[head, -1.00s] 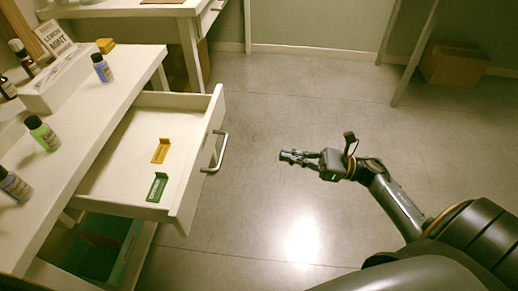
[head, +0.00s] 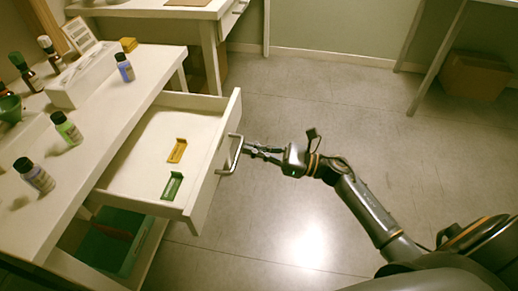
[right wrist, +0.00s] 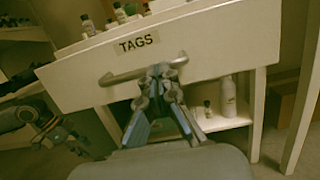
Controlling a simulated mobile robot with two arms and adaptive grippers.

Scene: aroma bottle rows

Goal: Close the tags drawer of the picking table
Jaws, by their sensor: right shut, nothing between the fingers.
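The tags drawer (head: 150,140) is pulled well out of the white picking table (head: 95,115). A yellow tag piece (head: 177,150) and a green one (head: 172,186) lie inside it. Its metal bar handle (head: 237,155) is on the front panel, and the label "TAGS" (right wrist: 136,44) shows in the right wrist view. My right gripper (head: 250,149) is shut and empty, its fingertips at the handle, touching or nearly so. In the right wrist view the fingertips (right wrist: 162,72) overlap the handle. Part of my left arm shows dimly at that view's left; its finger state is unclear.
A green bin (head: 115,245) is below the drawer. The floor (head: 330,120) right of the drawer is clear.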

